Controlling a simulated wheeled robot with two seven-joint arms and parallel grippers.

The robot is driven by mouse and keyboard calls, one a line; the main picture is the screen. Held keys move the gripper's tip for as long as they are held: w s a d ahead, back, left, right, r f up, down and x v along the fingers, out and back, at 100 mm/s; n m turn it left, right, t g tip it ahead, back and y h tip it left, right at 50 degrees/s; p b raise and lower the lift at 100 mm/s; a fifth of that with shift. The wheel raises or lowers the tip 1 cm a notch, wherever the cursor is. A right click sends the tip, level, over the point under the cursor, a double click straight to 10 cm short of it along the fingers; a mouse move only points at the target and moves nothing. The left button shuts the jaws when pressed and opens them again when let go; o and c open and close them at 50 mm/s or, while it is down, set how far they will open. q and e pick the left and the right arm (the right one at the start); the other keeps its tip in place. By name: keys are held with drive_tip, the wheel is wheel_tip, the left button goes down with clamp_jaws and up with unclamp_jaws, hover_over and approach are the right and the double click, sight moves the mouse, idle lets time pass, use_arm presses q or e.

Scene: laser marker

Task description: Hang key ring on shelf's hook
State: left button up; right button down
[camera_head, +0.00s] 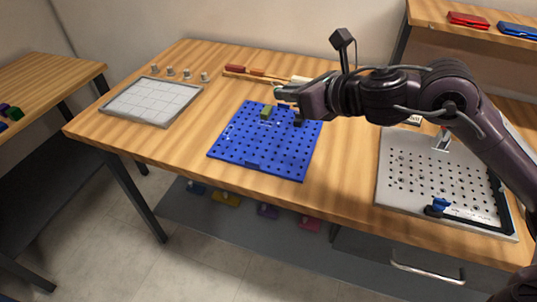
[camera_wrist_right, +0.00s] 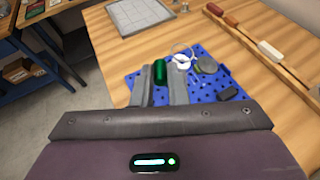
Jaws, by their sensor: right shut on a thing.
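My right gripper (camera_head: 277,92) is over the far part of the blue pegboard (camera_head: 262,150). In the wrist view its two grey fingers (camera_wrist_right: 162,88) are shut on a green piece (camera_wrist_right: 160,71), which I take to be part of the key ring. A white loop (camera_wrist_right: 183,60) and a grey disc (camera_wrist_right: 207,66) show just right of the fingers; I cannot tell whether they are joined to the green piece. In the head view a green piece (camera_head: 266,113) shows just below the fingertips. A shelf (camera_head: 425,17) is at the top right; no hook can be made out. My left gripper is out of view.
A white grid plate (camera_head: 152,101) lies to the left, with several small pegs behind it. A grey perforated plate (camera_head: 410,165) is at the right. A black block (camera_head: 298,122) sits on the pegboard. Bare wood is left of the pegboard.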

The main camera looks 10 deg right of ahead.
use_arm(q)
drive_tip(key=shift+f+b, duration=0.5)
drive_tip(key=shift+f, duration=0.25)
use_arm(e)
drive_tip(key=shift+s+r+n+g+y, duration=0.4)
drive_tip(key=shift+s+n+g+y, duration=0.15)
drive_tip(key=shift+n+y, duration=0.2)
drive_tip(key=shift+s+r+n+g+y, duration=0.35)
drive_tip(key=shift+s+n+g+y, duration=0.1)
drive_tip(key=shift+s+n+y, duration=0.25)
drive_tip(key=shift+w, duration=0.1)
hover_over(289, 174)
drive_tip(key=f, duration=1.4)
drive_tip(key=shift+w+f+b, duration=0.3)
drive_tip(key=shift+f+b, duration=0.05)
drive_tip(key=shift+f, duration=0.05)
wheel_tip(289, 174, down, 4)
drive_tip(key=shift+f, duration=0.5)
drive_tip(key=c, duration=1.5)
unclamp_jaws()
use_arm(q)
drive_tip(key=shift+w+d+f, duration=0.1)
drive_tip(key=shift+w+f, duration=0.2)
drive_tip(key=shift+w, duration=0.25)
use_arm(e)
drive_tip(key=shift+o, duration=0.3)
